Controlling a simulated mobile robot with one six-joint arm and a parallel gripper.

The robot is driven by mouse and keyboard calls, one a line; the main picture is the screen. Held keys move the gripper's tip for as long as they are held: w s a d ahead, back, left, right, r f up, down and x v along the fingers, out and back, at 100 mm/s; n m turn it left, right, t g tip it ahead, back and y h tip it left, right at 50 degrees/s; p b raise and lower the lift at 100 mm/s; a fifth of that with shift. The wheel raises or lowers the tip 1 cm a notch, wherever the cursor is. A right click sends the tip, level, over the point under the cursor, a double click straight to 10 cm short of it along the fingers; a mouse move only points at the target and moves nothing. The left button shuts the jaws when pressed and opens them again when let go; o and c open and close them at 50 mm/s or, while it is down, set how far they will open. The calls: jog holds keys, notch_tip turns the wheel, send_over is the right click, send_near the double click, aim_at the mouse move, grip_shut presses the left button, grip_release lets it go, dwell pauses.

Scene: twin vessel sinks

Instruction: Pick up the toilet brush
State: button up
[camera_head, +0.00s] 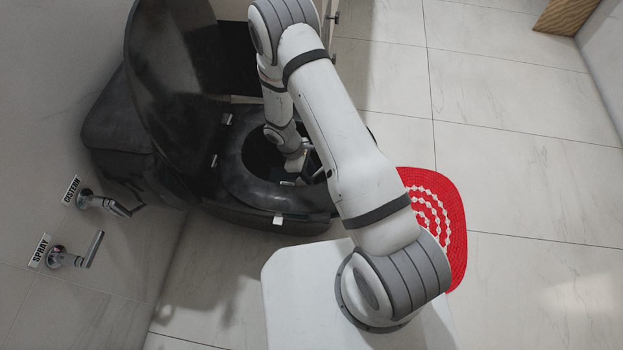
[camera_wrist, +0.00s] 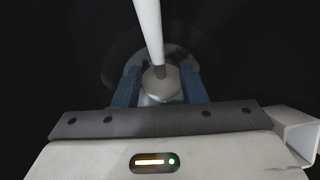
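The toilet brush (camera_wrist: 149,30) shows in the wrist view as a white handle running down from the top edge to a rounded, pale grey part between my fingers. My gripper (camera_wrist: 160,80) has its two blue fingers apart, one on each side of the brush. A gap shows between the thin handle and each fingertip; I cannot tell whether the rounded part touches a finger. In the head view my gripper is down in the opening of the black toilet (camera_head: 232,178), and the brush cannot be made out clearly there.
The toilet's raised black lid (camera_head: 160,75) stands left of my arm. Wall taps labelled CISTERN (camera_head: 100,203) and SPRAY (camera_head: 75,257) are at the left. A red and white mat (camera_head: 450,215) lies on the floor right of my arm.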

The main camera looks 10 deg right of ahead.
aim_at(313, 178)
jog(key=b+x, duration=0.1)
jog(key=x, duration=0.3)
jog(key=shift+w, duration=0.1)
jog(key=shift+c, duration=0.2)
grip_shut()
